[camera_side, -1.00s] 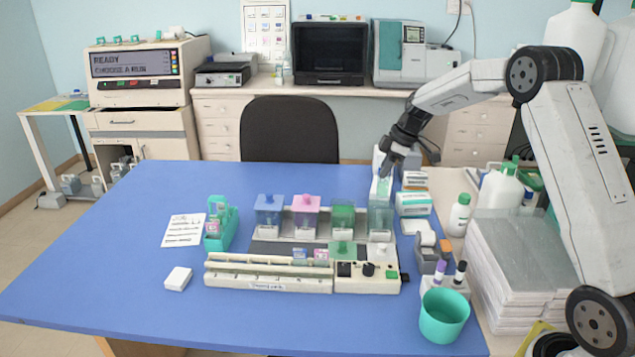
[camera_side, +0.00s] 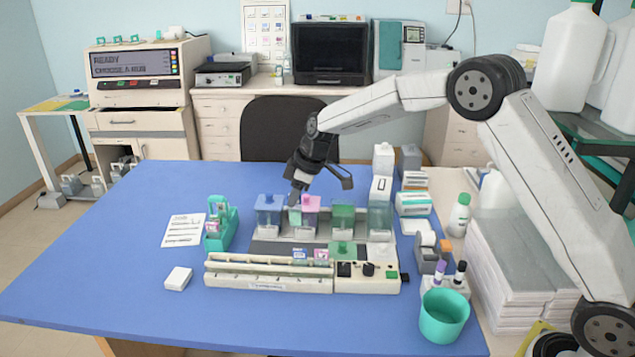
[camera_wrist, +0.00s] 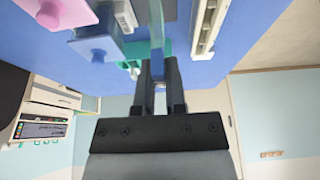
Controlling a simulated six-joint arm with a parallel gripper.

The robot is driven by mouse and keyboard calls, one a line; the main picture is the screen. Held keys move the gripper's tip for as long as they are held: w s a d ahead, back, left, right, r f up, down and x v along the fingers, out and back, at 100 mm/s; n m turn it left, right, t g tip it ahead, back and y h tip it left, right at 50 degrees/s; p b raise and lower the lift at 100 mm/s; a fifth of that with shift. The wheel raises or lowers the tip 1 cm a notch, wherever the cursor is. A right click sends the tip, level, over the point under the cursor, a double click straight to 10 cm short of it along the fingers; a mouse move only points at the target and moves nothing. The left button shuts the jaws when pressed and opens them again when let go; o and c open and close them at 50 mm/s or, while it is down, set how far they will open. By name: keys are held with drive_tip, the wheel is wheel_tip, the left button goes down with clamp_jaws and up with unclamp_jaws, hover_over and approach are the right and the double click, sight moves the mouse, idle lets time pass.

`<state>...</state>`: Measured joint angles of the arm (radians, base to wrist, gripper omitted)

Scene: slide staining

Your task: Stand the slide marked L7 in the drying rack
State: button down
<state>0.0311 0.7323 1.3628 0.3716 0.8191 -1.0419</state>
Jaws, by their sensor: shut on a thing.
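My gripper (camera_side: 297,196) is shut on a thin, see-through slide (camera_wrist: 168,25), hanging above the blue and pink staining jars. In the wrist view the slide sticks out past my fingertips (camera_wrist: 160,72). I cannot read its mark. The long cream drying rack (camera_side: 267,286) lies at the front of the blue table, in front of the jars; it also shows in the wrist view (camera_wrist: 207,25). Two small labelled slides (camera_side: 299,253) (camera_side: 321,254) show at the right part of its back side. The slide is apart from the rack.
The blue jar (camera_side: 269,215), pink jar (camera_side: 309,213) and green jar (camera_side: 342,218) stand in a row beside an uncovered jar (camera_side: 380,220). A teal slide holder (camera_side: 221,228) stands left, beside a paper sheet (camera_side: 184,230). A white block (camera_side: 178,278) lies front left. The table's left is clear.

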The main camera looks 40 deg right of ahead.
drive_tip(key=a, duration=1.1)
drive_tip(key=shift+f, duration=0.3)
drive_tip(key=shift+f, duration=0.25)
drive_tip(key=shift+f, duration=3.65)
drive_tip(key=shift+f, duration=0.35)
drive_tip(key=c, duration=0.6)
unclamp_jaws()
drive_tip(key=shift+s, duration=0.1)
drive_tip(key=shift+v, duration=3.9)
drive_tip(key=shift+f, duration=0.1)
